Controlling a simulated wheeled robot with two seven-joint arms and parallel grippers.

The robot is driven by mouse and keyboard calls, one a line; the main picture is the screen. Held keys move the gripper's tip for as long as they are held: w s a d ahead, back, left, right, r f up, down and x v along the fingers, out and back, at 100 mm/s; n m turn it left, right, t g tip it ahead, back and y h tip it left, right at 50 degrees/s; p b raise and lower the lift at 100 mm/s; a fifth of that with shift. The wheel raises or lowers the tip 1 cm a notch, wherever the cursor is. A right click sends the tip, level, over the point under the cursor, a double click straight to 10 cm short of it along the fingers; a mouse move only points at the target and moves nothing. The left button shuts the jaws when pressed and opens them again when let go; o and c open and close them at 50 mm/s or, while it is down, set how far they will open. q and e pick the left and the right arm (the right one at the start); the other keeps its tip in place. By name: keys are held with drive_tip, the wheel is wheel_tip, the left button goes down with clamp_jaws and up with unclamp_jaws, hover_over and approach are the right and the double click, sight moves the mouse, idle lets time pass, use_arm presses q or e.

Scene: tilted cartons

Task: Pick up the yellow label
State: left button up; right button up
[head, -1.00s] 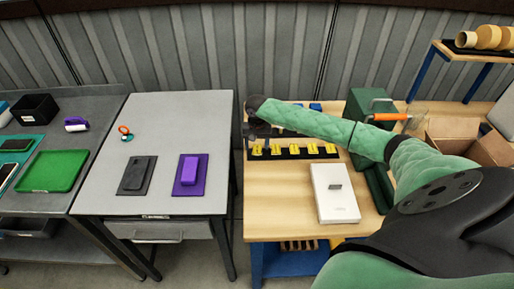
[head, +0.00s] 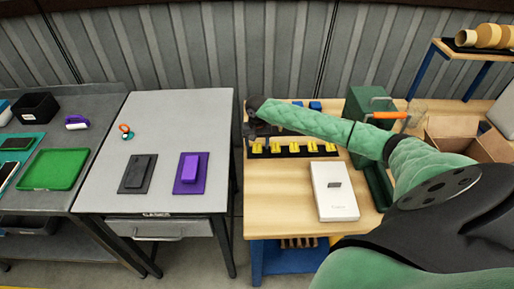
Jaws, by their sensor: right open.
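Several yellow labels stand in a row in a black holder on the wooden table; the leftmost yellow label (head: 257,148) and a middle yellow label (head: 294,147) show clearly. The black holder (head: 318,154) runs along the table's back left part. My right gripper (head: 250,136) is open, above the left end of the row, close to the leftmost label. I cannot tell whether it touches it. My green right forearm covers part of the area behind the row. My left gripper is not in view.
A white box (head: 334,191) lies on the wooden table (head: 285,205) in front of the row. A green case (head: 368,102) and an open carton (head: 462,139) stand to the right. A grey table (head: 150,190) with a purple box (head: 190,168) stands left, across a gap.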

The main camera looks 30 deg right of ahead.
drive_tip(key=shift+f, duration=0.1)
idle(0.3)
drive_tip(key=c, duration=0.9)
